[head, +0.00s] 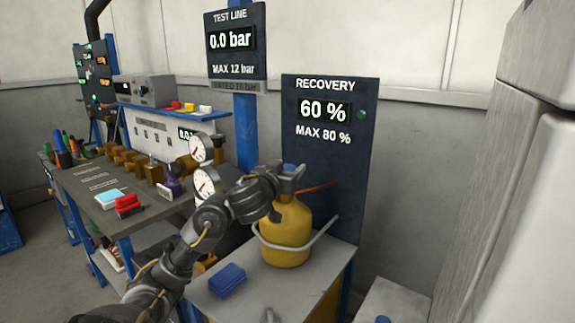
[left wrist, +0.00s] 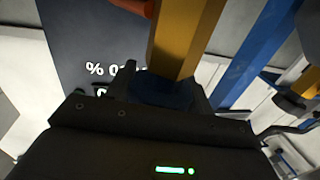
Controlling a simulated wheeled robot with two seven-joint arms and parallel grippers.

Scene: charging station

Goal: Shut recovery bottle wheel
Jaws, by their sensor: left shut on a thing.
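The yellow recovery bottle (head: 287,235) stands upright on a small bench, with a light strap around it. My left gripper (head: 288,175) is at the valve on top of the bottle and largely covers the wheel in the head view. In the left wrist view my left gripper (left wrist: 165,90) has its two fingers on either side of the dark blue wheel (left wrist: 162,92) and is shut on it. The wheel's turn cannot be read. My right gripper is not in view.
The recovery panel (head: 325,155) behind the bottle reads 60 %, MAX 80 %. An orange-red hose (head: 315,188) leaves the valve to the right. A blue block (head: 227,280) lies on the bench (head: 300,292). A cluttered workbench (head: 75,178) with gauges stands left.

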